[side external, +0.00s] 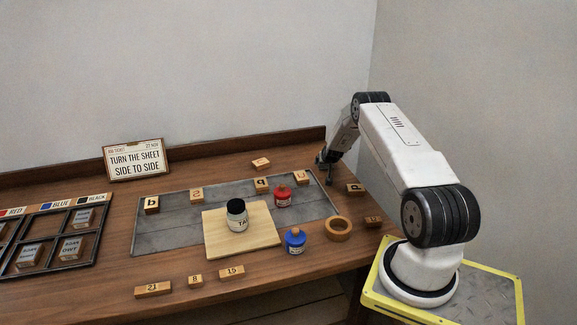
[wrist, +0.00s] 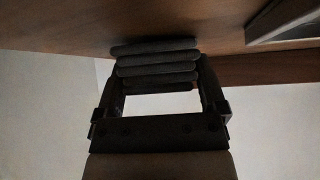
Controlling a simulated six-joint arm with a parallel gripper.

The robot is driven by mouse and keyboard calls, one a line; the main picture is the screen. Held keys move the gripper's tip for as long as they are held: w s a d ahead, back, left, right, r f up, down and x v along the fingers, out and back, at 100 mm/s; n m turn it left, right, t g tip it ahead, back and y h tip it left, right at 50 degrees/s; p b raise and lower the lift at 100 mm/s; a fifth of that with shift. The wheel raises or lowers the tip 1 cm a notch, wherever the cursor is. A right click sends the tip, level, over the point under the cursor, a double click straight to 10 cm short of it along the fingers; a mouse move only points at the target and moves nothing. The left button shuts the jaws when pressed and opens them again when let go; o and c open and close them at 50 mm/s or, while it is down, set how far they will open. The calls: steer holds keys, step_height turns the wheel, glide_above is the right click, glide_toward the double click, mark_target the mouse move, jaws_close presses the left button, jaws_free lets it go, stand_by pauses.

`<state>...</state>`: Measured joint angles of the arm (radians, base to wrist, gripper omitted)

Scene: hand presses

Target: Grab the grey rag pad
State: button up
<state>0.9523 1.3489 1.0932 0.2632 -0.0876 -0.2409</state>
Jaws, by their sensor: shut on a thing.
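The grey rag pad (wrist: 155,66) is a dark, folded stack of several layers in the wrist view. It sits between the two fingers of my gripper (wrist: 158,82), which is shut on it from both sides. In the side external view my gripper (side external: 325,168) is low at the back right of the wooden table, beside the far right end of the grey sheet. The pad cannot be clearly told from the dark fingers there. Whether the pad touches the table is not clear.
A wooden board (side external: 256,246) with a black-capped jar (side external: 237,217) lies on the grey sheet (side external: 165,240). A red bottle (side external: 283,196), a blue bottle (side external: 295,241) and a tape ring (side external: 339,229) stand nearby. Several wooden blocks, a sign (side external: 135,160) and a black tray (side external: 97,250) are around.

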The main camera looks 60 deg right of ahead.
step_height(320, 180, up, 2)
steer(key=shift+r, duration=0.2)
steer(key=shift+s+r, duration=0.1)
steer(key=shift+r, duration=0.25)
steer(key=s+f+v, duration=0.1)
steer(key=v, duration=0.7)
steer(key=s+f+v, duration=0.1)
steer(key=v, duration=0.7)
steer(key=shift+s+a, duration=0.45)
steer(key=shift+a, duration=0.1)
